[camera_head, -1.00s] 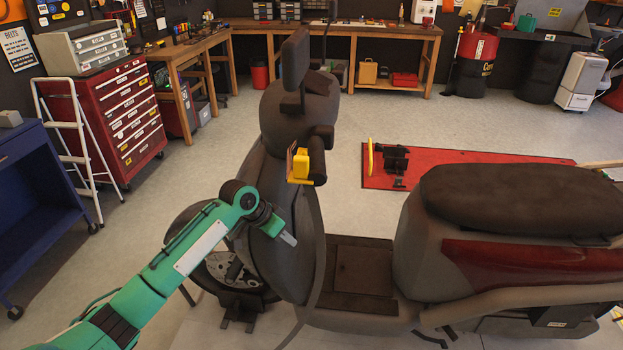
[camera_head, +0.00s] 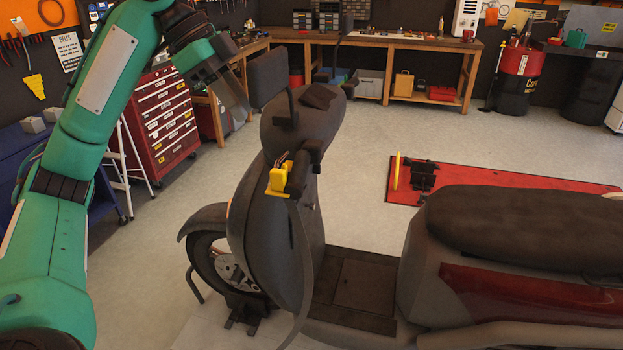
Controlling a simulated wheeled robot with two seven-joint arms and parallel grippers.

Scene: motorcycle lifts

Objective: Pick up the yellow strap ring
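A yellow piece (camera_head: 279,181) hangs at the handlebar grip of the dark scooter (camera_head: 275,215), at the middle left. A second yellow thing, a thin upright shape (camera_head: 396,171), stands at the left end of the red lift plate (camera_head: 500,178); it may be a ring seen edge-on. I cannot tell which is the strap ring. My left gripper (camera_head: 238,100) is raised at the upper left, up and to the left of the handlebar and apart from both yellow things. Its fingers are seen from the side, so their opening does not show. My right gripper is out of view.
The scooter's mirror (camera_head: 268,77) sticks up close to the right of my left gripper. The seat (camera_head: 525,220) fills the lower right. A red tool chest (camera_head: 165,125) and a stepladder stand at left.

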